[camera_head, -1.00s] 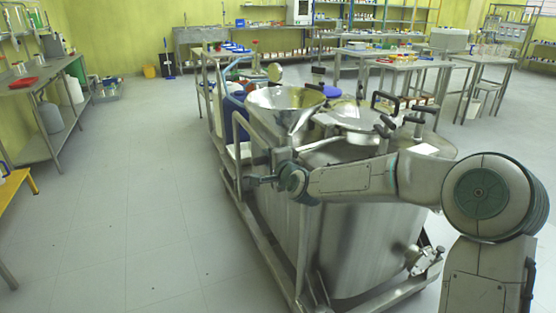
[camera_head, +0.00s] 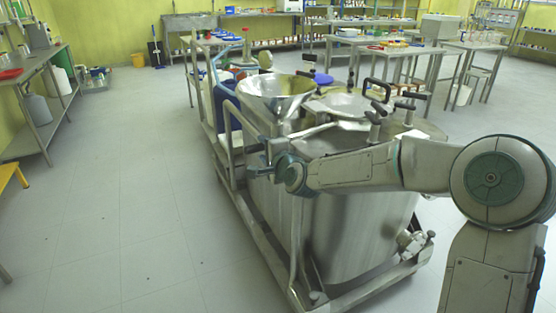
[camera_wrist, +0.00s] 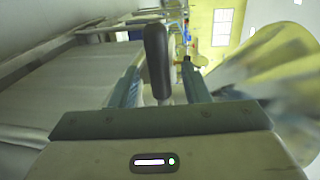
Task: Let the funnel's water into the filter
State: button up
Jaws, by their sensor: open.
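A wide steel funnel (camera_head: 275,88) stands above the rear left part of a large steel vessel (camera_head: 345,235), which seems to be the filter. Water inside the funnel cannot be made out. My gripper (camera_head: 262,160) is at the vessel's left side, below the funnel. In the wrist view my gripper (camera_wrist: 163,78) is open, with a black handle (camera_wrist: 157,60) standing between its two fingers. Whether either finger touches the handle cannot be told. The handle's base is hidden behind my gripper. A blurred pale cone, probably the funnel (camera_wrist: 265,62), shows at the right.
The vessel stands on a steel cart frame (camera_head: 270,262) with a raised left rail. A steel lid (camera_head: 345,103) and several black knobs are on top. The floor (camera_head: 130,220) to the left is clear. Benches stand at the back and far left.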

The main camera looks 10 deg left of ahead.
jog(key=p+v, duration=0.2)
jog(key=v, duration=0.9)
jog(key=shift+p, duration=0.35)
